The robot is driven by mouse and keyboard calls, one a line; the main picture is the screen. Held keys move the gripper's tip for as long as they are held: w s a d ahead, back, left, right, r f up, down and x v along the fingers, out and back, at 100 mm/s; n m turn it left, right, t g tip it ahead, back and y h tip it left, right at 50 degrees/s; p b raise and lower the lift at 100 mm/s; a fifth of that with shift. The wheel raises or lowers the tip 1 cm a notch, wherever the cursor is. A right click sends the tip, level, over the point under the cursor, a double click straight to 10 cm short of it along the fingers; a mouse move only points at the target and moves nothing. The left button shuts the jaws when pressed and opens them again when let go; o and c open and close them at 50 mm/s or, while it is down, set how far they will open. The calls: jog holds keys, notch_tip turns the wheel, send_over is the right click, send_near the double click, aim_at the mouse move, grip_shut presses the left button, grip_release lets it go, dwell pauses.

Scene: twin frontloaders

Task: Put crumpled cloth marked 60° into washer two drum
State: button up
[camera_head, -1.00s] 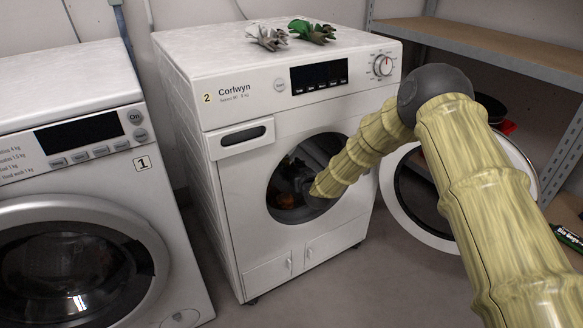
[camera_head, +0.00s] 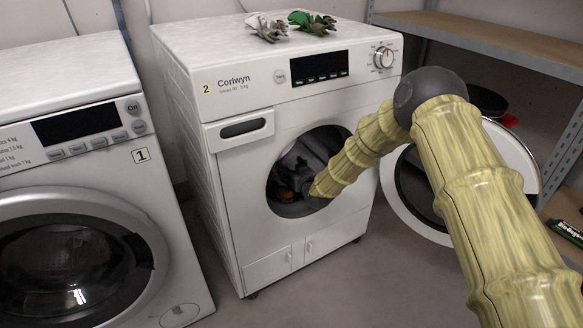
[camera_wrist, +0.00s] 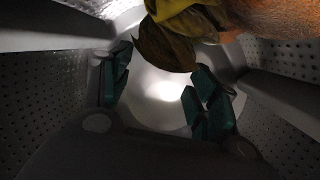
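Washer two (camera_head: 236,155), marked 2 and Corlwyn, stands in the middle with its round door (camera_head: 440,225) swung open to the right. My arm reaches into its drum (camera_wrist: 285,100). My gripper (camera_wrist: 163,88) is inside, its two teal fingers apart with bare, lit drum between them. An orange cloth (camera_wrist: 275,18) and a yellow-olive cloth (camera_wrist: 165,42) lie in the drum, at the top of the wrist view, beyond the fingers. The orange one also shows through the opening in the head view (camera_head: 284,197). No 60° mark is readable on either.
A grey-white crumpled thing (camera_head: 266,27) and a green one (camera_head: 312,22) lie on washer two's top. Washer one (camera_head: 90,170), door shut, stands left. A wooden shelf (camera_head: 490,35) is at right. The drum wall closely surrounds my gripper.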

jog(key=shift+o, duration=0.2)
jog(key=shift+s+d, duration=0.1)
jog(key=shift+s, duration=0.05)
jog(key=v, duration=1.1)
jog(key=shift+s+d, duration=0.2)
jog(key=shift+s, duration=0.05)
jog(key=shift+r, duration=0.15)
jog(key=w+d+p+v, duration=0.1)
jog(key=p+v, duration=0.6)
jog(key=v, duration=0.9)
jog(key=shift+d+f, duration=0.3)
jog(key=shift+d, duration=0.35)
dwell(0.3)
dwell(0.4)
